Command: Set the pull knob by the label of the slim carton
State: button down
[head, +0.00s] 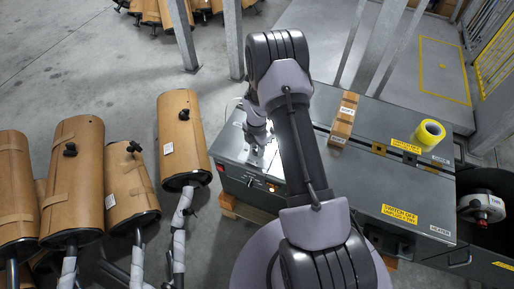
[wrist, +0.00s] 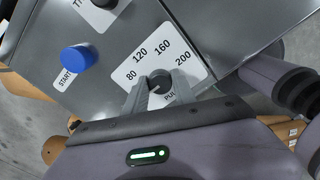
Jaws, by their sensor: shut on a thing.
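The pull knob (wrist: 160,81) is a dark round knob on a white dial plate (wrist: 140,58) marked 80, 120, 160 and 200, with partly hidden "PULL" lettering below. In the wrist view, my gripper (wrist: 159,88) is shut on it, one finger on each side. In the head view, my gripper (head: 257,158) is at the left end of the grey machine, and the knob cannot be made out there. The slim carton (head: 344,118) is brown and lies on the machine top, right of my arm. It bears white labels; their lettering is too small to read surely.
A blue START button (wrist: 78,58) and a black knob (wrist: 104,3) are near the dial. A yellow tape roll (head: 428,134) sits on the grey machine (head: 360,184). Several wrapped mufflers (head: 182,130) stand at left. A post (head: 233,40) rises behind my arm.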

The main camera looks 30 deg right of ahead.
jog(key=shift+n, duration=0.3)
dwell(0.4)
jog(key=c, duration=1)
grip_release()
notch_tip(320, 180, up, 18)
jog(key=p, duration=0.5)
jog(key=shift+f, duration=0.25)
